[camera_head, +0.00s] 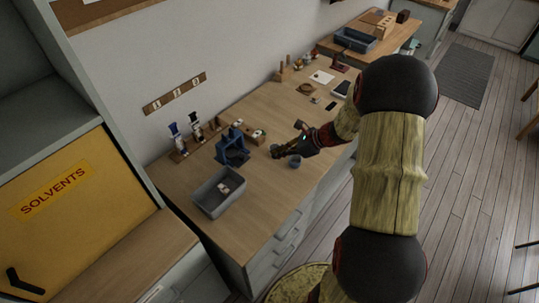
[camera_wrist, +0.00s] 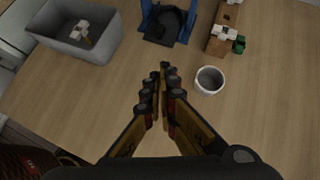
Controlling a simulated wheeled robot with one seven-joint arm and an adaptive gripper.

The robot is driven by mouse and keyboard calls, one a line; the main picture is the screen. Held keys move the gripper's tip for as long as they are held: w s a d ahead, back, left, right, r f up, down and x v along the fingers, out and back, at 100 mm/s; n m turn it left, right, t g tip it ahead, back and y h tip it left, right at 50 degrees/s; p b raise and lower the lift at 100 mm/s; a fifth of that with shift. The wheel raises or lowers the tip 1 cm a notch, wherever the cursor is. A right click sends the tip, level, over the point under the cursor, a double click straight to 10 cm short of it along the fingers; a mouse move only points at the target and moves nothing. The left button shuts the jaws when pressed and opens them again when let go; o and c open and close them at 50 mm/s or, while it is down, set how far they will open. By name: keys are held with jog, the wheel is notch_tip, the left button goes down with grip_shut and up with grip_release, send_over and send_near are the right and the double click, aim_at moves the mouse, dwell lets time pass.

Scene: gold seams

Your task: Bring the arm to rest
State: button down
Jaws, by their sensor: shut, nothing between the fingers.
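My arm reaches in from the right in the head view, with its wooden-looking link (camera_head: 388,172) large in the foreground. My gripper (camera_head: 275,152) is over the wooden worktop, beside a small cup (camera_head: 295,161). In the wrist view my gripper (camera_wrist: 159,78) points away from me with its dark fingertips close together, shut and empty. The cup (camera_wrist: 210,80), pale-rimmed and dark inside, is just right of the fingertips and apart from them. The bare worktop (camera_wrist: 245,125) shows below and around the fingers.
A grey bin (camera_head: 208,199) holding a small pale part is left of the gripper. A blue stand (camera_head: 232,149) is behind it, with a wooden block (camera_wrist: 222,45) carrying white and green parts nearby. A yellow solvents cabinet (camera_head: 70,215) is at left. Open floor lies right.

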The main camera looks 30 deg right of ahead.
jog(key=shift+s+d+r, duration=0.25)
jog(key=shift+r, duration=0.05)
jog(key=s+n, duration=0.1)
jog(key=s, duration=0.1)
jog(key=s+a+f+n+g, duration=0.1)
jog(key=n, duration=0.1)
jog(key=s+a+f+n+g, duration=0.1)
jog(key=s, duration=0.1)
jog(key=shift+s+n, duration=0.35)
jog(key=shift+n, duration=0.05)
jog(key=s+a+r+n+h, duration=0.2)
jog(key=s+a+r+n, duration=0.3)
jog(key=s+r+n, duration=0.1)
jog(key=s+a+r+n+h, duration=0.2)
jog(key=s+a+r+n, duration=0.3)
jog(key=r+n, duration=0.4)
jog(key=s+a+r+n+h, duration=0.2)
jog(key=s+a+r+n, duration=0.4)
jog(key=r, duration=0.5)
jog(key=shift+s+r+n+t, duration=0.25)
jog(key=shift+s+n+t, duration=0.15)
jog(key=shift+s+n, duration=0.35)
